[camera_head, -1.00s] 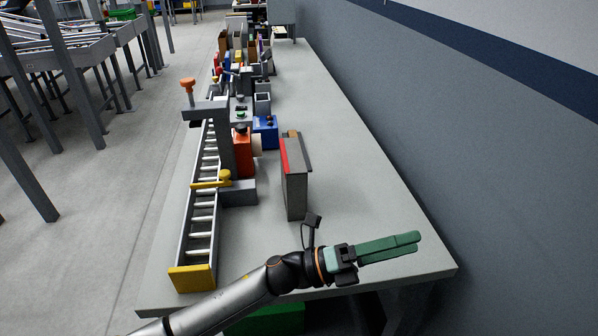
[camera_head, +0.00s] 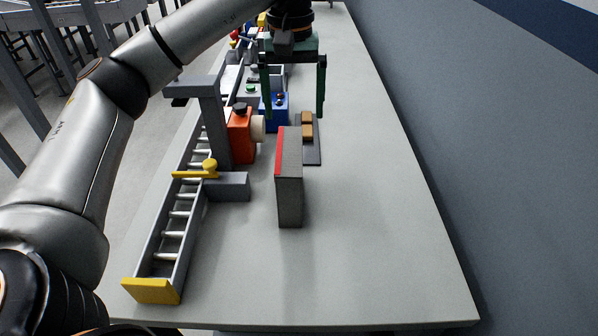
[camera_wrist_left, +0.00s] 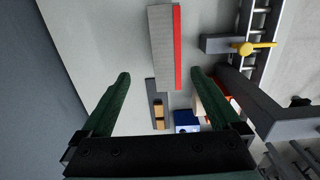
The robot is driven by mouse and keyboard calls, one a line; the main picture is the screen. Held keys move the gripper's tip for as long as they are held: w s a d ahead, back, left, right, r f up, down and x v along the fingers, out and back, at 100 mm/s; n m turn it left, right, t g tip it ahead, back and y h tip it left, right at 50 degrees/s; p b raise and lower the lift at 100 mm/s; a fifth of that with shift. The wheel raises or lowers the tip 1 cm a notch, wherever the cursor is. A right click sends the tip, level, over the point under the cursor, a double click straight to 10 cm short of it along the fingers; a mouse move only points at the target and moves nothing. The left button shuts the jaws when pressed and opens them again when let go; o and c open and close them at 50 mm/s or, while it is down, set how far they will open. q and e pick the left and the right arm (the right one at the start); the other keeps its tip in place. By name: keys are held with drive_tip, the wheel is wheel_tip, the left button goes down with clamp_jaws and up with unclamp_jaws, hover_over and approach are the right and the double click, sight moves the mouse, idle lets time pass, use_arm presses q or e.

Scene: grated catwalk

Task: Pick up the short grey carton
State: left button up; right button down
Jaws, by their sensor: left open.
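The short grey carton (camera_head: 290,195) stands upright on the table, a narrow grey box with a red stripe along its left top edge. It also shows in the left wrist view (camera_wrist_left: 161,48), with the red stripe on its right side. My left gripper (camera_head: 293,115) points down, open and empty, beyond the carton's far end in the head view. Its green fingers are spread wider than the carton. In the left wrist view the fingertips (camera_wrist_left: 160,76) lie to either side of the carton's near end, apart from it. My right gripper is not in view.
A dark plate with tan blocks (camera_head: 308,132) lies just behind the carton. An orange block with a pale roll (camera_head: 241,135), a blue box (camera_head: 274,112) and a roller track with a yellow end (camera_head: 152,291) stand left. The table (camera_head: 380,240) is clear to the right and in front.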

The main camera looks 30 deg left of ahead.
sight(290, 149)
use_arm(q)
drive_tip(key=shift+a, duration=0.45)
wheel_tip(290, 149, down, 6)
drive_tip(key=shift+s+f, duration=0.1)
drive_tip(key=f, duration=0.5)
drive_tip(key=shift+s+d+f, duration=0.15)
drive_tip(key=shift+s+f, duration=0.15)
drive_tip(key=shift+s, duration=0.05)
clamp_jaws()
